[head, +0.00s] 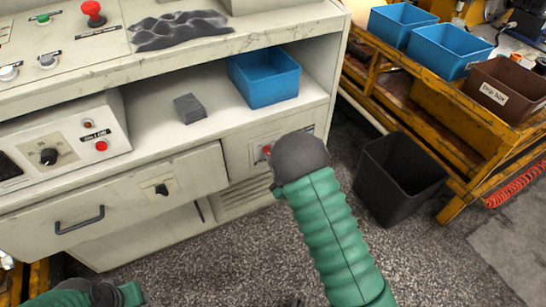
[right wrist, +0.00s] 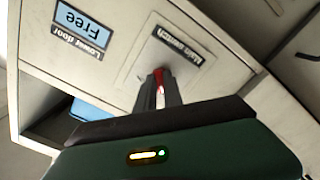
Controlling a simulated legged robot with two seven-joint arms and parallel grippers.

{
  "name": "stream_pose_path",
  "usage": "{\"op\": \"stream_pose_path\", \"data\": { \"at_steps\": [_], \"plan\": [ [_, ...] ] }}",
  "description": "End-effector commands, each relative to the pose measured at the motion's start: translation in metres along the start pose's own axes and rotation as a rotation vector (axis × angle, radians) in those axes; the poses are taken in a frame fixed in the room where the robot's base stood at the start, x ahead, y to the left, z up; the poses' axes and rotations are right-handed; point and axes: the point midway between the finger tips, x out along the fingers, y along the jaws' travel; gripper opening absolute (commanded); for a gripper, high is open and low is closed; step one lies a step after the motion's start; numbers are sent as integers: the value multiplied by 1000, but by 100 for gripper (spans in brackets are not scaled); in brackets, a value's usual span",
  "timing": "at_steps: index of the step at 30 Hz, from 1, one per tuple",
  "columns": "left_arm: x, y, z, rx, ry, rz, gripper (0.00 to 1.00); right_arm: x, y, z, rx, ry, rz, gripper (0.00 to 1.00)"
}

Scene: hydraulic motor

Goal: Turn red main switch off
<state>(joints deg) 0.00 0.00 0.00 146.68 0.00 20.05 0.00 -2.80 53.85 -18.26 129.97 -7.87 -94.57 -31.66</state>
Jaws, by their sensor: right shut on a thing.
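The red main switch (right wrist: 158,72) is on a light grey panel, just below the label "Main switch" (right wrist: 184,46) in the right wrist view. In the head view a bit of the switch (head: 266,150) shows on the cabinet front, beside my dark wrist. My right gripper (right wrist: 159,82) is shut on the switch, with its two dark fingers on either side of the red handle. In the head view my right wrist hides the fingers. Only green and dark parts of my left arm show at the bottom left; its gripper is out of view.
A blue bin (head: 264,78) and a grey block (head: 189,108) stand on the cabinet shelf. A black bin (head: 398,180) stands on the floor to the right, near a yellow cart (head: 440,125). A drawer handle (head: 80,220) sticks out at left.

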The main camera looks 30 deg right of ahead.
Motion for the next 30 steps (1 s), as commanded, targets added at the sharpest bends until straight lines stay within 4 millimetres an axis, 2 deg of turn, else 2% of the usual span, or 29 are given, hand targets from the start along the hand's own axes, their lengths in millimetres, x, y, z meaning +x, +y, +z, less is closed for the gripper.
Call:
{"op": "stream_pose_path", "data": {
  "at_steps": [9, 10, 14, 24, 26, 30],
  "plan": [
    [0, 0, 0, 0, 0, 0, 36, -2, -5, 3, -1, -8, -12, 0],
    [0, 0, 0, 0, 0, 0, 36, -2, -5, 3, 0, -8, -12, 16],
    [0, 0, 0, 0, 0, 0, 36, -2, -4, 2, 0, -6, -9, 33],
    [-1, 0, 0, 0, 0, 0, 36, -3, -1, 1, 0, -3, -5, 34],
    [-3, 0, -1, 0, 0, 0, 36, -9, -1, 0, 0, -4, -5, 34],
    [-13, 0, -3, 0, 0, 0, 36, -38, 0, 0, 0, -8, -7, 34]
  ]
}}
